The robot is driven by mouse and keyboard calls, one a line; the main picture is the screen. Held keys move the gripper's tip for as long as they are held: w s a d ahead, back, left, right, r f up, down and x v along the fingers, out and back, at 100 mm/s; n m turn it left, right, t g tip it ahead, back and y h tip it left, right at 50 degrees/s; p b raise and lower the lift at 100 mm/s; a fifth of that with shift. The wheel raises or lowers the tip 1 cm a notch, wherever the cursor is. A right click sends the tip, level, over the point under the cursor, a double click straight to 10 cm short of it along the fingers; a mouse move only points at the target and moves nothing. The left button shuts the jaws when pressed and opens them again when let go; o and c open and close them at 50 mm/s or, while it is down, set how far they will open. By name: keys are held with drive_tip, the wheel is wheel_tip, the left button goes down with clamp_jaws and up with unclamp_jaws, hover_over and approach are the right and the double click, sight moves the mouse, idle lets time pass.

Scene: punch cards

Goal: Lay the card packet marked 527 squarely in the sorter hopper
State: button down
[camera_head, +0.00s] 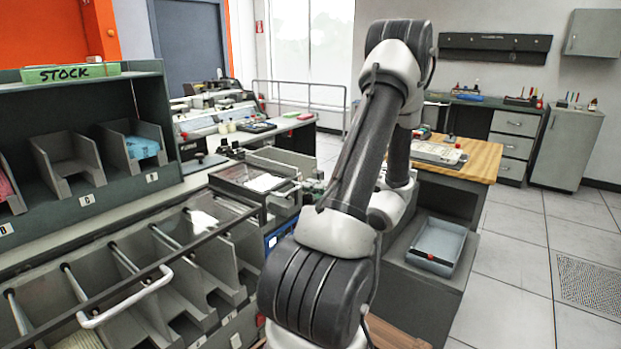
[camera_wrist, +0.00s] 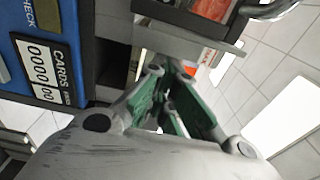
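My gripper (camera_wrist: 172,75) shows in the wrist view with green inner pads on its fingers. The fingers stand a little apart, and I see nothing held between them. The sorter (camera_head: 262,178) has a glass-topped section and stands behind the rack's right end. The wrist view shows its blue panel (camera_wrist: 48,65) with a "CARDS READ" counter, left of the gripper. An orange-red surface (camera_wrist: 208,8) lies in a dark frame above the fingers; I cannot tell whether it is a packet. No 527 marking is legible.
A dark stock shelf (camera_head: 150,110) at left holds a blue packet (camera_head: 141,147) and a pink one (camera_head: 5,188) in grey bins. A slotted rack with a pale handle (camera_head: 125,297) is in front. A grey tray (camera_head: 438,245) sits at right. Tiled floor is free beyond it.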

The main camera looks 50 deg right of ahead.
drive_tip(key=shift+d+f, duration=0.1)
drive_tip(key=shift+f, duration=1.55)
drive_tip(key=shift+s, duration=0.1)
drive_tip(key=c, duration=1.7)
unclamp_jaws()
drive_tip(key=shift+f, duration=0.15)
drive_tip(key=shift+d, duration=0.1)
